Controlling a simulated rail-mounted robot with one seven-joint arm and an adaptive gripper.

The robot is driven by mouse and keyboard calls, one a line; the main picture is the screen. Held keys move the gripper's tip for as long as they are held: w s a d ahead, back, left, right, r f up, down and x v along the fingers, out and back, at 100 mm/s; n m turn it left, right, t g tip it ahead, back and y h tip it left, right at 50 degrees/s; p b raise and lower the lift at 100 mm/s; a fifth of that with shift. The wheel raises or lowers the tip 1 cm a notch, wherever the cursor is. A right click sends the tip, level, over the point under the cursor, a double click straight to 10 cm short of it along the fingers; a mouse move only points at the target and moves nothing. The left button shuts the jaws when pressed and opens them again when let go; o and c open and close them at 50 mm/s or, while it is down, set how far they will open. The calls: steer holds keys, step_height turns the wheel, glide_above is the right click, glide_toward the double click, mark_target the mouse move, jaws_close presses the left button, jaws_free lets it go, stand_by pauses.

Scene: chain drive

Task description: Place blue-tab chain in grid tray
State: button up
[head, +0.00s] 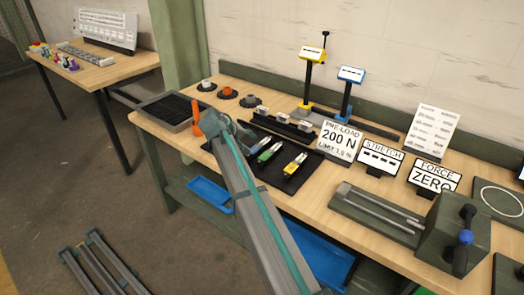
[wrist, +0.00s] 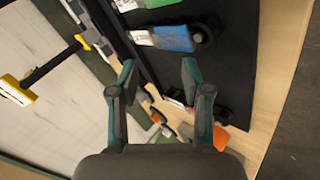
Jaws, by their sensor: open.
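The blue-tab chain (wrist: 172,38) lies on a black mat (wrist: 222,75) in the wrist view, its blue tab facing up, with a dark end to the right. My gripper (wrist: 158,72) is open and empty, with the chain beyond its fingertips and no contact visible. In the head view my gripper (head: 226,126) is over the left part of the mat, and my arm hides much of that area. The grid tray (head: 172,110), black with a grid inside, stands at the bench's left end, left of my gripper.
Green-tab (head: 268,152) and yellow-tab (head: 295,164) chains lie right of my gripper. Round parts (head: 228,93) stand behind it. An orange item (head: 197,117) is close to its left. A black rack (head: 283,124), yellow stand (head: 308,80) and blue stand (head: 349,92) are behind the mat.

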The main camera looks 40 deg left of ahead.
mark_target(259, 146)
steer(key=m, duration=0.7)
steer(key=shift+w+d, duration=0.15)
steer(key=m, duration=0.3)
steer(key=shift+d+m, duration=0.15)
steer(key=shift+m, duration=0.25)
steer(key=m, duration=0.3)
steer(key=shift+w+f, duration=0.4)
steer(key=shift+w, duration=0.05)
steer(key=p+x, duration=0.3)
steer(key=x, duration=0.6)
steer(key=shift+w+f+p, duration=0.2)
steer(key=shift+p, duration=0.1)
jaws_close()
